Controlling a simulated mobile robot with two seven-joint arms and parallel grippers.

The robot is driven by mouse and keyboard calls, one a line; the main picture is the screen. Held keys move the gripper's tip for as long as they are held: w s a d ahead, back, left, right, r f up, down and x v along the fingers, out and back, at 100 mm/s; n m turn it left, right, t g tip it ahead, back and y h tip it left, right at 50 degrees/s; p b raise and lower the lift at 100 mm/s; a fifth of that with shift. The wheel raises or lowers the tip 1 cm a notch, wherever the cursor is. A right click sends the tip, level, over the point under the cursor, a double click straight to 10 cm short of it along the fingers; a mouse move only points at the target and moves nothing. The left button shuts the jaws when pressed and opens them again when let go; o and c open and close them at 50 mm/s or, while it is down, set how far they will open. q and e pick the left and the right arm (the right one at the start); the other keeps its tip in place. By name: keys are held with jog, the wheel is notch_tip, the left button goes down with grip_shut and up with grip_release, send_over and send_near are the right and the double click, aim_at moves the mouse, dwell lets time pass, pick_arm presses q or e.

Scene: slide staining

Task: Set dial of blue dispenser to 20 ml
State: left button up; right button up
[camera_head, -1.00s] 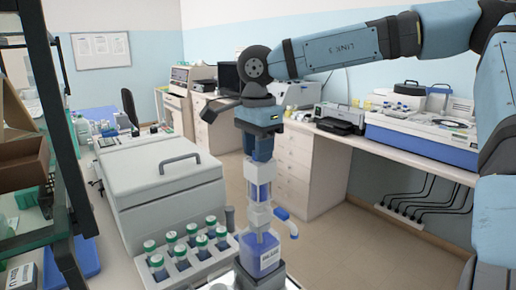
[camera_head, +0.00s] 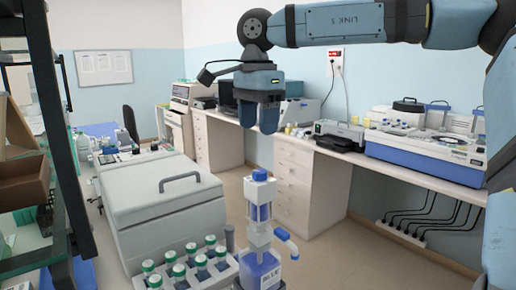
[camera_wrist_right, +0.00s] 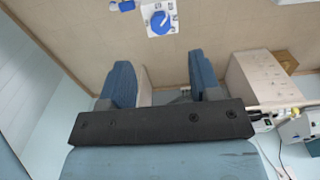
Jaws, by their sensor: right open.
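The blue dispenser (camera_head: 258,240) stands upright at the lower middle of the head view. It has a bottle labelled BLUE, a clear column with blue liquid and a blue-tipped spout (camera_head: 282,233). Its blue dial (camera_head: 260,175) sits on top. In the right wrist view the dial (camera_wrist_right: 162,22) is a round blue knob on a white plate with markings too small to read. My right gripper (camera_head: 263,130) is above the dial, pointing down, apart from it. Its fingers (camera_wrist_right: 163,80) are spread with nothing between them. My left gripper is out of view.
A rack of green-capped bottles (camera_head: 188,287) stands left of the dispenser. Behind it is a large white lidded box (camera_head: 165,205). A counter with instruments (camera_head: 425,180) runs along the right. A dark-framed shelf (camera_head: 62,150) stands at the left. Air around the dispenser's top is free.

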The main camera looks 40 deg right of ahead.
notch_tip(320, 180, up, 4)
jog(key=shift+f, duration=0.15)
dwell(0.6)
